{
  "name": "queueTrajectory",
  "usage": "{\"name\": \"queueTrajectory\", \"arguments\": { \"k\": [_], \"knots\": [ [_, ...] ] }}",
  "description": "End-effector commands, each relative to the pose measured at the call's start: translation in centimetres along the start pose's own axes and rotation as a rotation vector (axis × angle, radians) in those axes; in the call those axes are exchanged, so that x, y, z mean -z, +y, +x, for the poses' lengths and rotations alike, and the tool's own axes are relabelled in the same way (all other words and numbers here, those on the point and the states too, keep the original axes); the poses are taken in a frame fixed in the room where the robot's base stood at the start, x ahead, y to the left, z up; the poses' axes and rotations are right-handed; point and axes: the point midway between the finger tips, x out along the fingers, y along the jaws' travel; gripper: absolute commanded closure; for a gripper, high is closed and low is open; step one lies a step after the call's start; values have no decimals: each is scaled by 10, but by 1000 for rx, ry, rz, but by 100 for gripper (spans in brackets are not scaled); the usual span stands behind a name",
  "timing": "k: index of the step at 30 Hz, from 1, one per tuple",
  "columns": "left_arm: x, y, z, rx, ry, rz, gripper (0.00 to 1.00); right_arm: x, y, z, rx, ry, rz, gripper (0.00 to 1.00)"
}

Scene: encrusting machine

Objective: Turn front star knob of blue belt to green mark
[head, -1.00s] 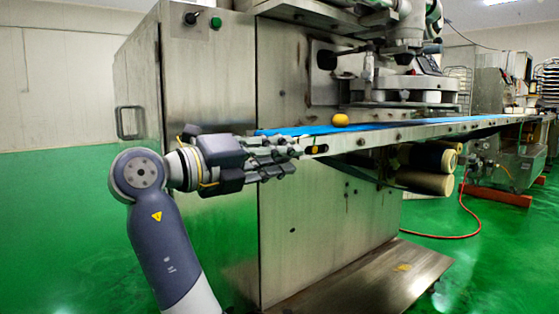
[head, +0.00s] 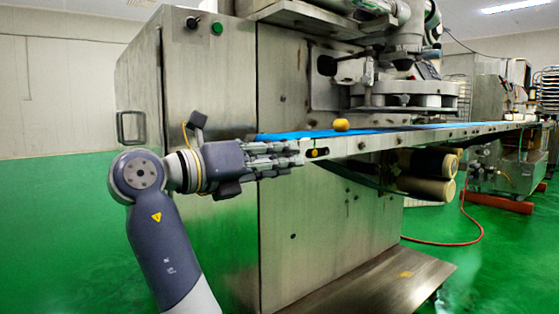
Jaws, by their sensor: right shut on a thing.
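The blue belt (head: 295,135) runs along the machine's side, away to the right. My right gripper (head: 298,152) is at the near end of the belt's metal side rail. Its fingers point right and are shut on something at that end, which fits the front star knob. The fingers hide the knob, so its shape and angle cannot be told. A dark piece with an orange spot (head: 314,153) shows just beyond the fingertips. I cannot make out a green mark by the knob. My left gripper is not in view.
A yellow dough ball (head: 341,125) sits on the belt. The steel machine cabinet (head: 205,90) stands close behind my right gripper, with a handle (head: 131,126) at its left. Pale rollers (head: 432,178) hang under the belt. The green floor at left is clear.

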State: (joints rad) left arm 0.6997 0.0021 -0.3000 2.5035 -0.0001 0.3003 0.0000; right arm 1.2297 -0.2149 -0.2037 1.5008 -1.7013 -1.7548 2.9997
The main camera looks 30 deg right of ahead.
Motion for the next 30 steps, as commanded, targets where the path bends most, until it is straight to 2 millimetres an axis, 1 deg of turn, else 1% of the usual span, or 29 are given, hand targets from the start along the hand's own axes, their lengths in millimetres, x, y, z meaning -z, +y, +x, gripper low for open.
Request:
{"name": "queueTrajectory", "arguments": {
  "k": [10, 11, 12, 13, 23, 26, 30],
  "knots": [
    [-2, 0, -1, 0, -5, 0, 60, 1, 0, 1, 0, 4, 0, 100],
    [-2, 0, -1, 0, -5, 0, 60, 1, 0, 1, 0, 4, 0, 69],
    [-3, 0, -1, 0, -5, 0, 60, 1, 0, 1, 0, 4, 0, 60],
    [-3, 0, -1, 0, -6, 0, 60, 1, 0, 1, 0, 4, 0, 55],
    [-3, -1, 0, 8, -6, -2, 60, 0, 0, -1, 0, 1, 0, 55],
    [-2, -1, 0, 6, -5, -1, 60, 0, 1, -8, -2, 1, -1, 55],
    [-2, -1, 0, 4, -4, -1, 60, 0, 0, -29, -1, 0, 0, 55]
  ]
}}
